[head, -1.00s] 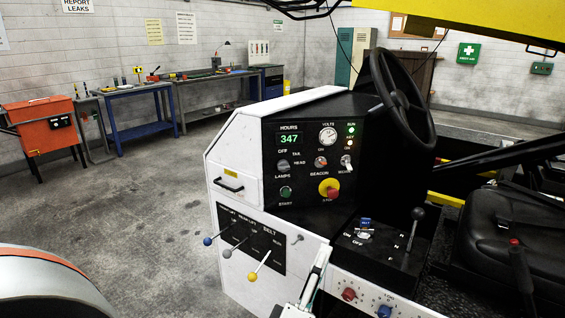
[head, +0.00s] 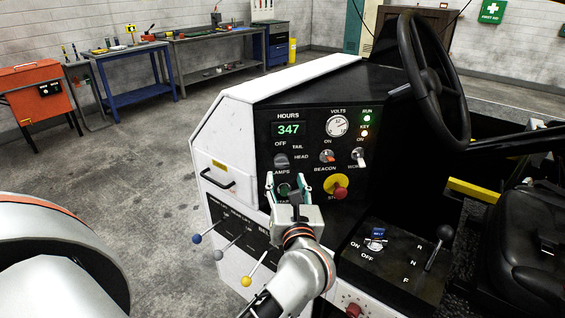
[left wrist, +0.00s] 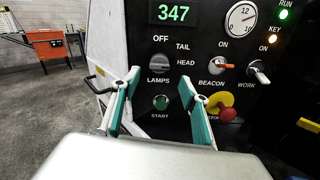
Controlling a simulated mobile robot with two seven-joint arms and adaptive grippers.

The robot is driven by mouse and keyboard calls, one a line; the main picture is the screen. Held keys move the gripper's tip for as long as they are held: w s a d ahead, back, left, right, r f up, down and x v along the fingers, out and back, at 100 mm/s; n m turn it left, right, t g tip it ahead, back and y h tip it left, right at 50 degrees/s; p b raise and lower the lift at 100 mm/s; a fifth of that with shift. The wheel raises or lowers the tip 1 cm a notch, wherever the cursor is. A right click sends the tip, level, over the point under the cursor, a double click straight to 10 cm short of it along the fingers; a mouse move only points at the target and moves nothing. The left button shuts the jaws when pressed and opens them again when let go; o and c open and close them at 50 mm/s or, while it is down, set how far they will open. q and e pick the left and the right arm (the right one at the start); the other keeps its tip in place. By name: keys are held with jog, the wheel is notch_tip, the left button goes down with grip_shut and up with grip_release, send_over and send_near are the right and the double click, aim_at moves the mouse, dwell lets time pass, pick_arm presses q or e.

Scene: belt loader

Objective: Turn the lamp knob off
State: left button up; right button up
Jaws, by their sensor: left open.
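The grey lamp knob (head: 281,161) sits on the black panel, above the LAMPS label and below OFF, with TAIL and HEAD to its right. In the left wrist view the knob (left wrist: 159,62) shows between and beyond my fingertips, its bar looking roughly level, towards HEAD. My left gripper (head: 287,179) is open, its teal fingers pointing at the panel just below the knob. In the left wrist view the gripper (left wrist: 160,80) has nothing between its fingers, and I see no contact with the knob. My right gripper is out of view.
The green start button (left wrist: 161,102) lies below the knob. The beacon switch (head: 327,156), work switch (head: 358,154) and red stop button (head: 340,193) are to the right. Levers with coloured balls (head: 246,281) stick out below left. A handle (head: 217,178) is at left.

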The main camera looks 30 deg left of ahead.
aim_at(282, 166)
pick_arm(q)
jog(key=p+x, duration=0.1)
jog(key=x, duration=0.5)
jog(key=shift+w+a, duration=0.2)
jog(key=shift+a, duration=0.05)
jog(key=c, duration=1.1)
